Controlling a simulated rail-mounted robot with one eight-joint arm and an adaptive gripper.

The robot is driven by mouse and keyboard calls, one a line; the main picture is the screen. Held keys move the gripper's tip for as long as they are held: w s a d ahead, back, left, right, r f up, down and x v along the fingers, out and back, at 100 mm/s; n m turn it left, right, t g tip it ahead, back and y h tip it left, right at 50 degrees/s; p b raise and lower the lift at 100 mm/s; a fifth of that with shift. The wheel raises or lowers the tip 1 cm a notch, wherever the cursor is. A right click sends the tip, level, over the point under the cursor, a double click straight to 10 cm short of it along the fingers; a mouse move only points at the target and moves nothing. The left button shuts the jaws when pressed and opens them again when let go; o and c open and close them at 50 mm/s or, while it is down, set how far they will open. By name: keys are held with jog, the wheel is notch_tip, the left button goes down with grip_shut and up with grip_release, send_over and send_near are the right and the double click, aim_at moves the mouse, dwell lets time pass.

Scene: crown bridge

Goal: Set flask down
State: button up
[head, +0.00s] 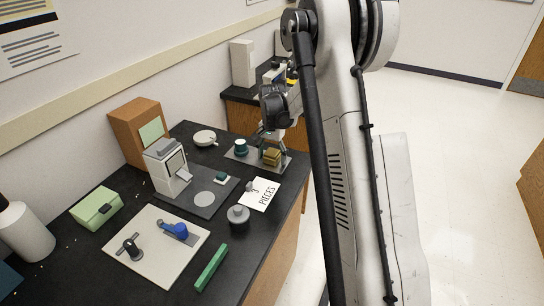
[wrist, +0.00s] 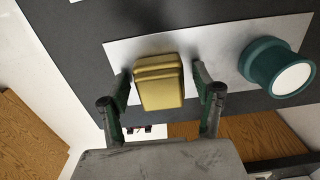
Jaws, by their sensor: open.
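A gold, block-shaped flask (wrist: 160,82) with a stepped top rests on a light grey plate (wrist: 222,45) in the wrist view. My gripper (wrist: 161,72) is open, with one finger on each side of the flask. A small gap shows between the flask and the right finger; the left finger is close to it. In the head view the flask (head: 271,157) sits on the plate near the right edge of the dark bench, below my gripper (head: 268,137).
A teal jar (head: 241,146) with a white top stands on the same plate, left of the flask. A white bowl (head: 204,138), a white machine (head: 167,165), a grey lidded pot (head: 238,216) and a "3 PIECES" card (head: 262,199) are nearby. The bench edge is close.

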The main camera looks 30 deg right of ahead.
notch_tip(320, 180, up, 12)
jog(key=p, duration=0.1)
jog(key=s+a+r+n+t, duration=0.2)
jog(key=s+a+r+n, duration=0.1)
jog(key=s+a+r, duration=0.4)
jog(key=s+a+r+n+t, duration=0.1)
jog(key=s+a, duration=0.3)
jog(key=s, duration=0.4)
jog(key=s+a+r+n+t, duration=0.1)
jog(key=s+a+n, duration=0.3)
jog(key=s, duration=0.4)
jog(key=s+a+r+n+t, duration=0.1)
jog(key=s+a+n+t, duration=0.2)
jog(key=s+a, duration=0.2)
jog(key=s, duration=0.3)
jog(key=shift+s+a, duration=0.3)
jog(key=shift+s, duration=0.1)
